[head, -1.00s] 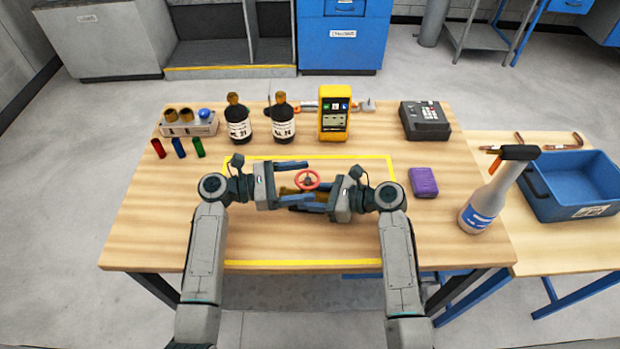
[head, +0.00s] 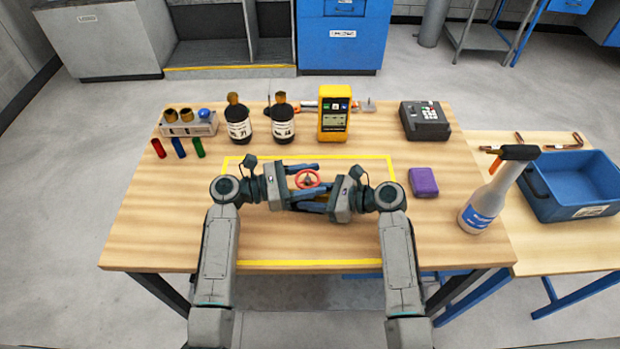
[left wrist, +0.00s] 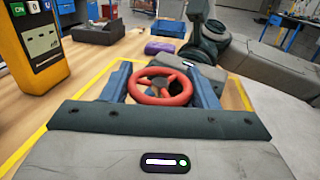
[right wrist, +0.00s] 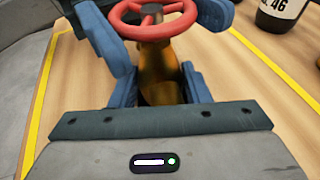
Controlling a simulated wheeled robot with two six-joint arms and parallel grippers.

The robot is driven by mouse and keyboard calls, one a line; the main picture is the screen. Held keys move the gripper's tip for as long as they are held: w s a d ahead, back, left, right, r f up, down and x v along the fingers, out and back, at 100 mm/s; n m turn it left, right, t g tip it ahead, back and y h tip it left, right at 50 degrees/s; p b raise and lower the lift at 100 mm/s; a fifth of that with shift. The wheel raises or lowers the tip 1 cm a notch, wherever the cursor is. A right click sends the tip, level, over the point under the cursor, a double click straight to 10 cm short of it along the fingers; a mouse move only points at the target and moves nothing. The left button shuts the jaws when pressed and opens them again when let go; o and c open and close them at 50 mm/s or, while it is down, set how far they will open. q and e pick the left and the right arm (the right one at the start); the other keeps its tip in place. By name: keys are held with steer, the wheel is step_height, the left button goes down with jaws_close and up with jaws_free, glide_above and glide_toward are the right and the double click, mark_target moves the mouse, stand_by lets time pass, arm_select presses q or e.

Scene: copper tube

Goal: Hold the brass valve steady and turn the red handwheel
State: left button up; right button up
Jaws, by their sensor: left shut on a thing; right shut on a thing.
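The red handwheel (head: 307,187) sits on top of the brass valve, in the middle of the yellow-taped area. My left gripper (head: 314,180) is shut on the handwheel; in the left wrist view its blue fingers flank the red rim (left wrist: 160,100). My right gripper (head: 304,195) is shut on the brass valve (right wrist: 160,75), its fingers on either side of the body below the wheel. The grippers face each other closely and hide most of the valve in the head view. The valve looks upright in the right wrist view.
Two dark bottles (head: 238,122) and a yellow meter (head: 334,118) stand behind the taped area. A purple block (head: 423,182) and a spray bottle (head: 485,205) are to the right. A blue bin (head: 575,190) is on the side table. The front of the taped area is clear.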

arm_select(q)
steer(key=n+t+y, duration=0.2)
steer(key=n+t, duration=0.2)
steer(key=t, duration=0.2)
steer(key=o, duration=1)
steer(key=shift+a, duration=0.1)
steer(key=v, duration=1.1)
steer(key=shift+s+a+r, duration=0.15)
steer(key=shift+s+a, duration=0.15)
